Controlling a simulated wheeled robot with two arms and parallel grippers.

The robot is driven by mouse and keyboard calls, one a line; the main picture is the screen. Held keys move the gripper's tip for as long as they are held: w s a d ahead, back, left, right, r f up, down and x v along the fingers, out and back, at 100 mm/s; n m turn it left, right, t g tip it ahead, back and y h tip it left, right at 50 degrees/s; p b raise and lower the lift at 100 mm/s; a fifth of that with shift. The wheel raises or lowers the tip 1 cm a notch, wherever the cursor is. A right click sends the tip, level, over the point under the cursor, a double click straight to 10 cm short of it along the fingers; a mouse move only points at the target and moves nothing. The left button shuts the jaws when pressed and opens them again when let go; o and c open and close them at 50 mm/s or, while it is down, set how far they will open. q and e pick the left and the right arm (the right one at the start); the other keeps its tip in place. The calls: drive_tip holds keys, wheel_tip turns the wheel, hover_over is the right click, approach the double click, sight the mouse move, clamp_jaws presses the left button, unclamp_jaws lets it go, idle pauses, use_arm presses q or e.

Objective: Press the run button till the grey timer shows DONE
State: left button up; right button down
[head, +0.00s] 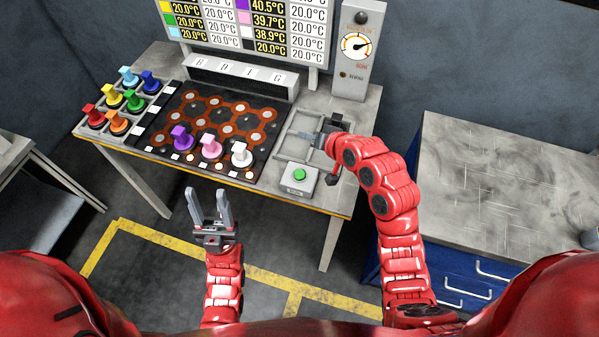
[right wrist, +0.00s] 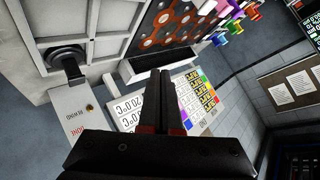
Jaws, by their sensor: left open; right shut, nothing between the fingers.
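The run button (head: 299,174) is a green round button on a small pale box near the table's front edge. The grey timer (head: 357,45) is a tall box at the back right of the table with a dial. Its needle points to the upper right; I cannot read DONE as lit. The timer also shows in the right wrist view (right wrist: 88,115). My left gripper (head: 209,208) is open and empty in front of the table.
A dark board (head: 215,117) holds purple, pink and white pieces along its front. A rack (head: 96,122) at left holds several coloured pieces. A temperature display (head: 250,25) stands behind. A grey-topped blue cabinet (head: 480,170) stands at right.

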sight(302, 176)
drive_tip(key=s+g, duration=0.1)
drive_tip(key=s+a+f, duration=0.1)
drive_tip(key=s+n+g, duration=0.1)
drive_tip(key=s, duration=0.1)
drive_tip(key=shift+a+f+g, duration=0.15)
drive_tip(key=shift+f+g, duration=0.05)
drive_tip(key=shift+g, duration=0.1)
drive_tip(key=shift+w+f, duration=0.1)
drive_tip(key=shift+f+b, duration=2.45)
drive_tip(key=shift+f, duration=1.85)
drive_tip(key=shift+f, duration=0.15)
drive_tip(key=shift+f+b, duration=0.25)
drive_tip(key=shift+b, duration=0.1)
